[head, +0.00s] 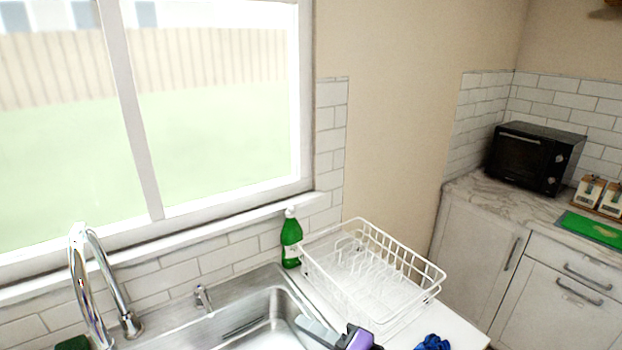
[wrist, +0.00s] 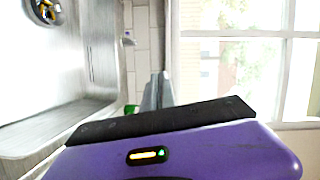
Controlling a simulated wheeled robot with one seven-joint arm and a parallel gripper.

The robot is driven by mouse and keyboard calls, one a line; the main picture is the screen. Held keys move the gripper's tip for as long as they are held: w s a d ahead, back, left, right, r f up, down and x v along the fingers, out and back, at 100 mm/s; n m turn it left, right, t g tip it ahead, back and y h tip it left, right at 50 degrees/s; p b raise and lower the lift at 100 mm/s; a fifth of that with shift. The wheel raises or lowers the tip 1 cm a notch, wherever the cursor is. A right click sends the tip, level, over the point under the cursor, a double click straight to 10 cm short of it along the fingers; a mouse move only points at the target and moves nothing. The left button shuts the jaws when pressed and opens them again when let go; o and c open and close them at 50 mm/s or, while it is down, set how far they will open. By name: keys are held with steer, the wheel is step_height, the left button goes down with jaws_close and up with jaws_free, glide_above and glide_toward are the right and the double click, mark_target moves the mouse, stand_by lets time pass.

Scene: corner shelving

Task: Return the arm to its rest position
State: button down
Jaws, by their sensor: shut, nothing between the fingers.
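My gripper (head: 306,323) shows at the bottom of the head view, over the right side of the sink, with its purple and black body cut off by the lower edge. Its grey fingers point up and left. In the wrist view the purple body fills the bottom, and the grey fingers (wrist: 158,88) stand together above the black strip. The gripper is shut and holds nothing. Most of my arm is out of view.
The steel sink (head: 225,318) has a tall curved tap (head: 85,270). A green bottle (head: 290,240) stands behind it. A white dish rack (head: 375,270) is to the right, with a blue cloth-like item (head: 433,342) in front. A black oven (head: 530,158) stands on the far counter.

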steer(key=w+d+t+h, duration=0.2)
steer(key=d+t+h, duration=0.25)
steer(key=d, duration=0.25)
steer(key=s+d+f+t+h+b, duration=0.25)
steer(key=s+d+f+h, duration=0.35)
steer(key=s+d, duration=0.35)
steer(key=s+d+f+n+h+b, duration=0.1)
steer(key=s+b, duration=0.1)
steer(key=s, duration=0.9)
steer(key=s+d+f+n+g+h+b, duration=0.1)
steer(key=s+n+b, duration=0.1)
steer(key=s, duration=1)
steer(key=s+d+f+n+g+h+b, duration=0.1)
steer(key=s+d+f+n+b, duration=0.1)
steer(key=s, duration=0.9)
steer(key=shift+s+b, duration=0.25)
steer(key=shift+b, duration=0.5)
steer(key=shift+h, duration=0.25)
